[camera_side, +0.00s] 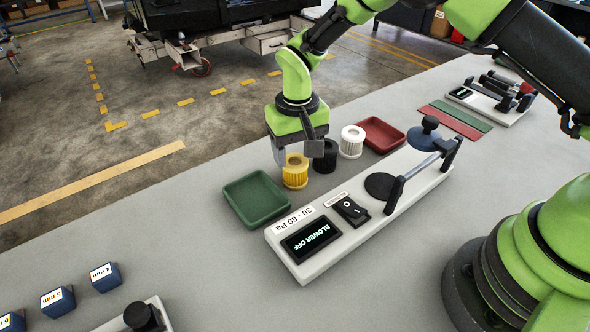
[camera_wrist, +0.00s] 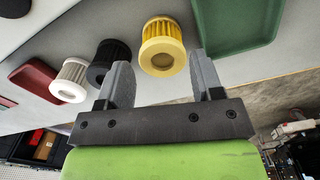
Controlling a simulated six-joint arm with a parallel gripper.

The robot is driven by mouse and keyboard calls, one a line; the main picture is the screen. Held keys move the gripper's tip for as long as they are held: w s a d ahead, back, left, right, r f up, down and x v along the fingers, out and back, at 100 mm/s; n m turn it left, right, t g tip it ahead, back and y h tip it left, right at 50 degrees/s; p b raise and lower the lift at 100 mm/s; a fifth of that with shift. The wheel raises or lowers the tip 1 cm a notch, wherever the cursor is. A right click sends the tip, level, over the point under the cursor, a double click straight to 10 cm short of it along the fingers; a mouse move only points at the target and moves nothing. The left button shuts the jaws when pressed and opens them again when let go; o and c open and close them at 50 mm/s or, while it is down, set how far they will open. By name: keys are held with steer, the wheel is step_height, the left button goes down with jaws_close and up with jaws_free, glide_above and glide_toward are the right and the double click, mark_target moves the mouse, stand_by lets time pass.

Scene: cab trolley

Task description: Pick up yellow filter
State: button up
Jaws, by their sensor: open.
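The yellow filter (camera_side: 294,171) is a pleated cylinder standing upright on the grey table. It also shows in the wrist view (camera_wrist: 163,45), where it lies just beyond my fingertips and nearer the right finger. My gripper (camera_side: 297,152) is open and empty, its fingers pointing down close above the yellow filter. In the wrist view my gripper (camera_wrist: 160,72) spreads its two grey fingers apart with nothing between them. The black filter (camera_side: 325,157) stands right beside the yellow one, and in the wrist view it (camera_wrist: 107,60) is partly hidden behind the left finger.
A white filter (camera_side: 352,141) stands beyond the black one. A green tray (camera_side: 257,198) lies left of the yellow filter and a red tray (camera_side: 380,134) at the far right of the row. A blower unit (camera_side: 312,240) reading "BLOWER OFF" stands in front.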

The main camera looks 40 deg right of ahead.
mark_target(295, 160)
steer(key=f, duration=0.6)
steer(key=shift+w, duration=0.35)
steer(key=shift+r, duration=0.1)
steer(key=c, duration=0.6)
